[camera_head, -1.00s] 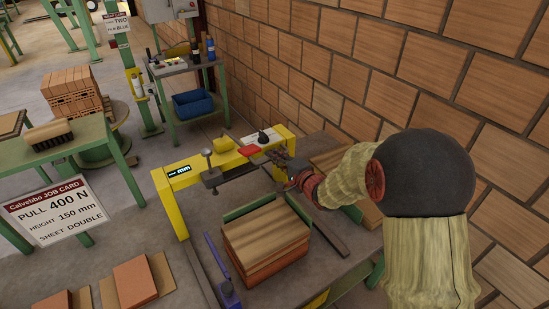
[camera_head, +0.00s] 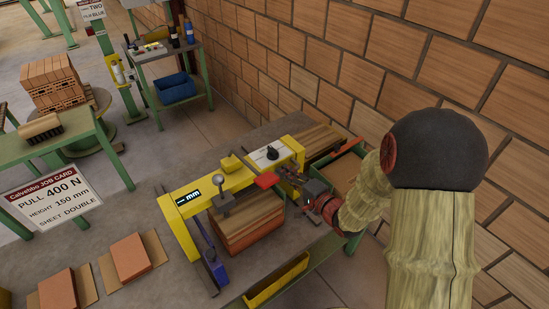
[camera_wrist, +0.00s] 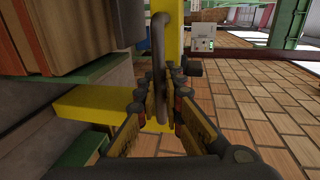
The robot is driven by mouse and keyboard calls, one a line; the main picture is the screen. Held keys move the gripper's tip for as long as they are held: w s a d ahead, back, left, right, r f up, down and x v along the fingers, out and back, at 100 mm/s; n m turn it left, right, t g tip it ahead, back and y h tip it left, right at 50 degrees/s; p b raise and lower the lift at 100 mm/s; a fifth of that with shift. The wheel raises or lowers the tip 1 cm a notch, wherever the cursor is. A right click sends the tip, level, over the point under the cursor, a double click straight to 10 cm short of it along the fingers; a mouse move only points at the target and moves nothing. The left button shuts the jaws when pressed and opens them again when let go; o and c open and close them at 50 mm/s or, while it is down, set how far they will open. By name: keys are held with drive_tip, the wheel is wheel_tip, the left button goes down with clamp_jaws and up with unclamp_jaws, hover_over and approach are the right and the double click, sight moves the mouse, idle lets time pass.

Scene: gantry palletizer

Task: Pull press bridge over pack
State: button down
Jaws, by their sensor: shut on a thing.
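The yellow press bridge (camera_head: 212,187) spans over the pack (camera_head: 250,232), a stack of brown and reddish sheets on the workbench. The bridge carries an "mm" display, a clamp knob, a red tab and a dial. My gripper (camera_head: 290,183) is at the bridge's right front side. In the wrist view, my gripper (camera_wrist: 162,92) is shut around a grey bar handle (camera_wrist: 158,45) in front of yellow metal. The pack's layered side (camera_wrist: 85,40) shows at upper left there. The fingertips' contact is partly hidden in the head view.
A blue lever (camera_head: 212,258) stands left of the pack. A yellow tray (camera_head: 278,281) hangs at the bench's front edge. Loose sheets (camera_head: 130,257) lie at left. A brick wall (camera_head: 320,60) runs close behind. A job card (camera_head: 50,198) reads PULL 400 N, HEIGHT 150 mm, SHEET DOUBLE.

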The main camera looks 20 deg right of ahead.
drive_tip(key=shift+s+d+f, duration=0.1)
drive_tip(key=shift+s+d, duration=0.05)
drive_tip(key=shift+s, duration=0.45)
drive_tip(key=shift+s+d+f, duration=0.1)
drive_tip(key=shift+s+d, duration=0.05)
drive_tip(key=shift+s, duration=0.45)
drive_tip(key=c, duration=2.4)
unclamp_jaws()
drive_tip(key=shift+o, duration=1.4)
drive_tip(key=shift+s+d+r, duration=0.1)
drive_tip(key=shift+s+d, duration=0.05)
drive_tip(key=shift+s, duration=0.1)
drive_tip(key=shift+o, duration=0.8)
drive_tip(key=shift+w, duration=0.15)
drive_tip(key=shift+r, duration=0.1)
